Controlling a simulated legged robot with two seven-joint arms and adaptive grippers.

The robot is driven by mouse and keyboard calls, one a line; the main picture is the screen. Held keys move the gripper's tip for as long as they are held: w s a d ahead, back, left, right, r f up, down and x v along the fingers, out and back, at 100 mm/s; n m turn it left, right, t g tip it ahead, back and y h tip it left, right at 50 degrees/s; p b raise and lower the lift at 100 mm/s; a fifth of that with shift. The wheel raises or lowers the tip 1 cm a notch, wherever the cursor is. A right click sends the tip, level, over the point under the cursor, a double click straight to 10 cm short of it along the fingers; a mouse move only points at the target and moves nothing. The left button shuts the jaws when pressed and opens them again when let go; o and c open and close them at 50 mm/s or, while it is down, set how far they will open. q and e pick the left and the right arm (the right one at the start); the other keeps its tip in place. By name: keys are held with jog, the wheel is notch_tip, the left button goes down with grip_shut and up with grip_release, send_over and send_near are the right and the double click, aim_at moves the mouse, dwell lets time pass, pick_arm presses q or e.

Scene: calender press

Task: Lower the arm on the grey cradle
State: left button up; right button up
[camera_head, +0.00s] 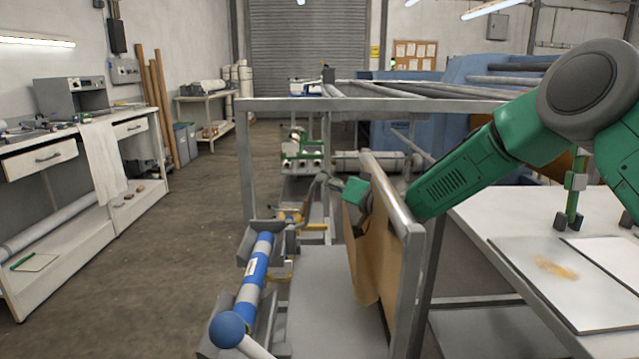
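The grey cradle (283,239) is at lower centre, with a blue and white banded roller (253,273) lying in it. A blue ball (227,330) on a pale rod (257,348) shows at its near end. The rod runs out of the bottom of the view, so its joint is hidden. My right arm comes in from the right and passes behind an upright grey frame. My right gripper (318,186) is small and dark beyond the frame, above and behind the cradle, apart from the ball. Its finger opening is not clear. My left gripper is not in view.
A grey metal frame (246,160) with an upright post (411,270) and a brown sheet (364,255) stands beside the cradle. A white table (480,222) with flat panels (556,275) is at right. Open floor (170,260) lies left, before a workbench (95,265).

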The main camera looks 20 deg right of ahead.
jog(key=shift+x, duration=1.85)
grip_shut()
